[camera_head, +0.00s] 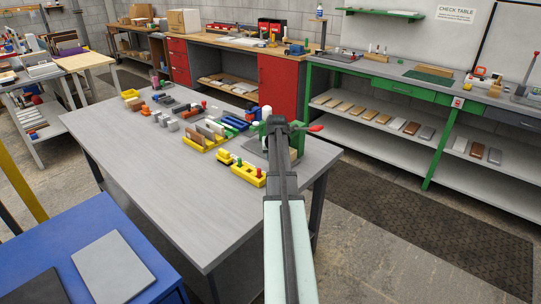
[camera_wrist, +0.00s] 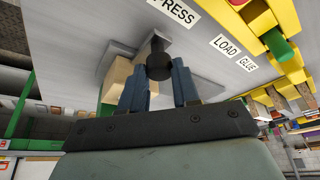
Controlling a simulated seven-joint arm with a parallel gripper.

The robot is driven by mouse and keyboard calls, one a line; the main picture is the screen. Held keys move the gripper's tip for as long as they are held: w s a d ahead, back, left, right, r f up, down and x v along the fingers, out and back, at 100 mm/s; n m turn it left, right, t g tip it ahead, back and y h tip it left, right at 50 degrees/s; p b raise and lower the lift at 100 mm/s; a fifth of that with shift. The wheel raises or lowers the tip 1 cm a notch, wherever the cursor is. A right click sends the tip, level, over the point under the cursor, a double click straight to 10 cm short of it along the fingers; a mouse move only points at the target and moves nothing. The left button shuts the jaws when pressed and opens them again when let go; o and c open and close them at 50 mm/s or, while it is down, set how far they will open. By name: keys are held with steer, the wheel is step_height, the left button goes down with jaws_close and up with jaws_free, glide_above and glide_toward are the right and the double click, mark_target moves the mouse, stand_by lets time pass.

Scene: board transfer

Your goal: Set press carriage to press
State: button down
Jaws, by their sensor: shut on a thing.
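The green press (camera_head: 298,140) with its red lever (camera_head: 316,128) stands at the near right end of the grey table, partly hidden behind my arm. My gripper (camera_wrist: 160,84) is shut on a dark round knob (camera_wrist: 159,58), which I take to be the press carriage's handle. In the wrist view the knob stands on a grey plate (camera_wrist: 182,58), with a light wooden block (camera_wrist: 118,78) beside it. Labels PRESS (camera_wrist: 172,10), LOAD (camera_wrist: 225,45) and GLUE (camera_wrist: 245,63) are on the grey surface. The carriage's exact position along its track is hard to tell. In the head view my arm hides the grasp.
A yellow holder (camera_head: 248,176) with red and green tops stands just left of my arm. Yellow trays (camera_head: 203,141) and several small blocks line the table's far side. The near left of the grey table (camera_head: 185,195) is clear. A blue table (camera_head: 165,270) stands at lower left.

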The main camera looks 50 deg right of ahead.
steer(key=shift+s+f, duration=0.1)
steer(key=shift+s, duration=0.2)
steer(key=c, duration=1.1)
jaws_free()
steer(key=shift+o, duration=1.4)
steer(key=shift+w, duration=0.1)
steer(key=v, duration=1.4)
steer(key=shift+w, duration=0.1)
